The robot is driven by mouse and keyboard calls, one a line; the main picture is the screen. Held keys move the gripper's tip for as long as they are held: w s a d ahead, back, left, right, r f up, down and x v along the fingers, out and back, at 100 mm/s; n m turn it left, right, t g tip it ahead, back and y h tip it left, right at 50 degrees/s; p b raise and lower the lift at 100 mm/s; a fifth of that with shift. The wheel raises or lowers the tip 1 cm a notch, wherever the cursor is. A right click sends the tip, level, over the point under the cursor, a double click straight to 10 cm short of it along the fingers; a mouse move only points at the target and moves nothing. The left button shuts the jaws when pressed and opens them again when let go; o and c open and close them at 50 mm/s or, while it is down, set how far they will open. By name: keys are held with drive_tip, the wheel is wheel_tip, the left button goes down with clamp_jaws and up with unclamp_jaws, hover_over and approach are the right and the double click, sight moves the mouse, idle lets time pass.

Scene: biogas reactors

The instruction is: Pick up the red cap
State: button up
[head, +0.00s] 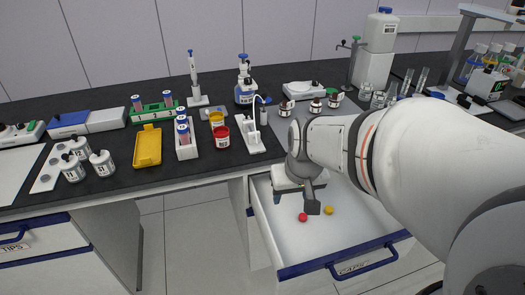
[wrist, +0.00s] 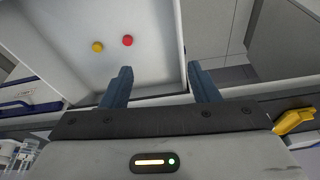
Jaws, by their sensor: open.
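The red cap (head: 303,217) is a small round disc lying on the white floor of an open drawer (head: 268,232). In the wrist view the red cap (wrist: 127,41) lies beyond and to the left of my fingertips. My gripper (head: 314,207) hangs over the drawer in the head view. In the wrist view my gripper (wrist: 160,82) has its two blue fingers spread wide, with nothing between them. It is apart from the cap.
A yellow cap (head: 328,210) lies close to the red one, to its right in the head view. The drawer's blue front rim and handle (head: 362,262) bound it. The dark bench above holds bottles, racks, pipettes and a yellow tray (head: 148,146).

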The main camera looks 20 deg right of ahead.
drive_tip(key=m+t+h+b, duration=0.1)
drive_tip(key=m+b, duration=0.1)
drive_tip(key=b, duration=0.9)
approach(303, 216)
drive_tip(key=x, duration=0.3)
drive_tip(key=shift+d+f+b, duration=0.15)
drive_tip(key=shift+d+b, duration=0.2)
drive_tip(key=shift+d, duration=0.05)
drive_tip(key=b+x, duration=0.1)
drive_tip(key=x, duration=0.1)
drive_tip(key=a+x, duration=0.1)
drive_tip(key=x, duration=0.1)
drive_tip(key=shift+w+d+f+b, duration=0.1)
drive_tip(key=shift+b, duration=0.25)
drive_tip(key=shift+w+f, duration=0.25)
drive_tip(key=shift+f, duration=0.1)
drive_tip(key=shift+c, duration=0.3)
drive_tip(key=c, duration=1)
